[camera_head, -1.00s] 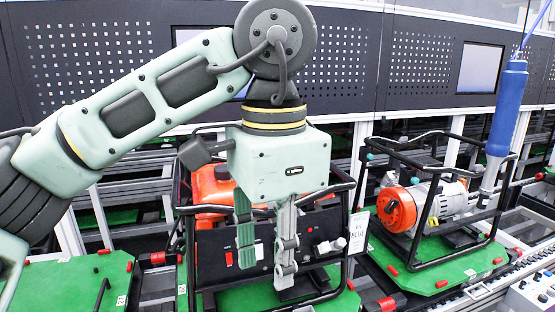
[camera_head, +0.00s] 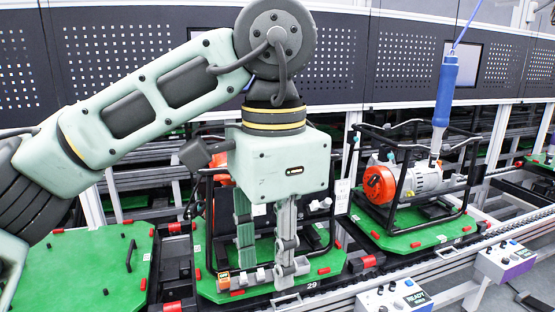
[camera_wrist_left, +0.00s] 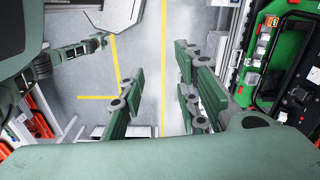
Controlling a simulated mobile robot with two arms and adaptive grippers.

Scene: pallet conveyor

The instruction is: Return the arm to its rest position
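My left gripper (camera_head: 270,275) hangs from my raised left arm in the middle of the head view, fingers pointing down. In that view it overlaps a black-framed machine on a green pallet (camera_head: 327,262). In the left wrist view its two fingers (camera_wrist_left: 154,100) stand apart with only grey floor between them, so it is open and empty. In that view the green pallet (camera_wrist_left: 256,48) with the black frame lies to the right of the fingers, apart from them.
A generator with an orange end (camera_head: 380,185) sits in a black frame on the right pallet (camera_head: 430,235). A blue tool (camera_head: 445,95) hangs above it. An empty green pallet (camera_head: 75,275) is at left. Control boxes (camera_head: 505,260) line the front rail. Yellow-lined floor (camera_wrist_left: 140,98) lies below.

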